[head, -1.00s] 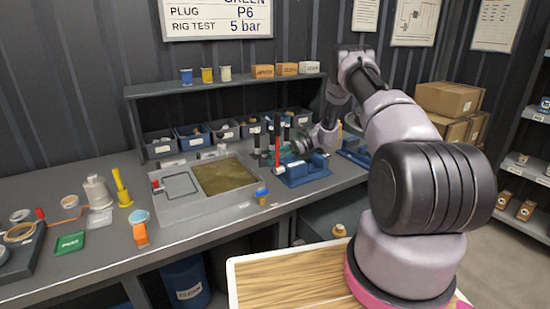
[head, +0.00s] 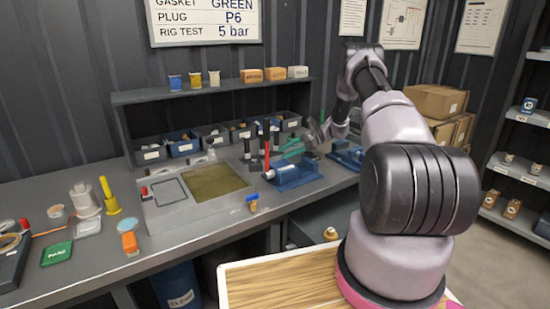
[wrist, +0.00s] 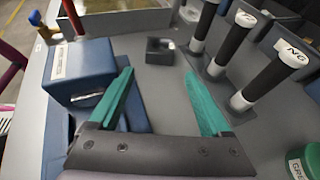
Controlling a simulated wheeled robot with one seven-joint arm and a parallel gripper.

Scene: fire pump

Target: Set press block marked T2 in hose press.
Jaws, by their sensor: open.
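The blue hose press (head: 298,176) stands on the bench below my gripper, with a red lever (head: 267,158) upright at its left end. In the wrist view, a blue labelled body (wrist: 82,72), seemingly part of the press, is left of my fingers. My gripper (wrist: 158,73) is open, with teal fingers apart and nothing between them; it shows over the press in the head view (head: 291,146). A small dark square piece with a hollow top (wrist: 160,50) sits on the grey surface beyond the fingertips.
Several black upright rods with white bands and labels (wrist: 262,75) stand close to the right finger. A green-lidded jar (wrist: 303,163) is at the lower right. A tray with a brown panel (head: 215,182) lies left of the press. Bins (head: 183,145) line the back.

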